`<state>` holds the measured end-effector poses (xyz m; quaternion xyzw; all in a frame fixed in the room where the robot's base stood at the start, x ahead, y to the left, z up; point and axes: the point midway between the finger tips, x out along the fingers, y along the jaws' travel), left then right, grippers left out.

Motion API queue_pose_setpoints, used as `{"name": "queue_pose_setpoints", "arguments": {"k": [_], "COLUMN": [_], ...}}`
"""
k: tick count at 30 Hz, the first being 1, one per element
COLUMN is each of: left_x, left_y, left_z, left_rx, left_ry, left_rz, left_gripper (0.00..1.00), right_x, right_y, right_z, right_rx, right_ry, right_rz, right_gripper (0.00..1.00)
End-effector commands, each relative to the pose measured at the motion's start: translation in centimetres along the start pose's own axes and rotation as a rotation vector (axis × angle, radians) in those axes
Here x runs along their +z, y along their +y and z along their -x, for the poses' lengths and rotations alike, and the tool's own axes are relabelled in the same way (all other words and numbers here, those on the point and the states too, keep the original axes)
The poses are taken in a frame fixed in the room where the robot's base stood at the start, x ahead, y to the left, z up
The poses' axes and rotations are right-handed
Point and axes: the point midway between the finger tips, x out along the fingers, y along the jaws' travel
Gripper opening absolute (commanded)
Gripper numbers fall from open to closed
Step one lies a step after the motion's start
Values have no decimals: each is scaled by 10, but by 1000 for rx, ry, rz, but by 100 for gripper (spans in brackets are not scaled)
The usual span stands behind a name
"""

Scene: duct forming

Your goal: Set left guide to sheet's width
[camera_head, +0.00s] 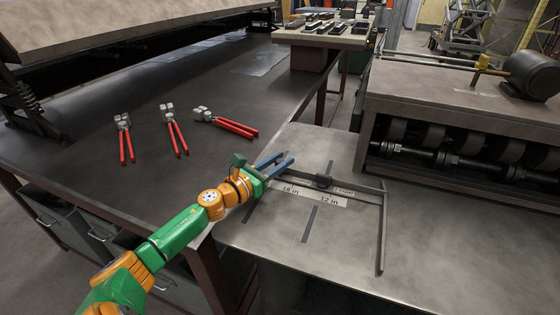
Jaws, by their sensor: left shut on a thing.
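My left gripper (284,162), with blue fingers, reaches over the left edge of the machine's metal feed table (345,263). It is shut on what appears to be the left guide, mostly hidden by the fingers and wrist. A pale scale (312,193) marked 18 in and 12 in lies just right of the fingers. A long thin guide bar (382,235) runs toward the front on the right, past the 12 in mark. No sheet shows clearly on the feed table. My right gripper is not in view.
Three red-handled hand tools (173,130) lie on the dark bench (80,168) at left. The roller machine (460,115) stands at the back right. A smaller table (325,40) with several dark parts is behind. The feed table's front is clear.

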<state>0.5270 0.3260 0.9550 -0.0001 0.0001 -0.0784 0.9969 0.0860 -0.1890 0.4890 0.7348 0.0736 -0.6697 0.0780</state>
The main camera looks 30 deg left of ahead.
Motion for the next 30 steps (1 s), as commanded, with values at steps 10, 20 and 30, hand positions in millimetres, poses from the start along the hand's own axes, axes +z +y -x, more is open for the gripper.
{"name": "queue_pose_setpoints", "arguments": {"k": [10,20,30], "left_x": [1,5,3], "left_y": [-2,-57,-129], "left_z": [-1,-23,-52], "left_rx": [0,-8,-8], "left_ry": [-1,-3,-2], "left_rz": [0,5,3], "left_gripper": [0,0,0], "right_x": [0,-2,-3], "right_y": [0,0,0], "right_z": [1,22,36], "right_rx": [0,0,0], "right_ry": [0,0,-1], "right_rz": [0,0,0], "right_gripper": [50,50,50]}}
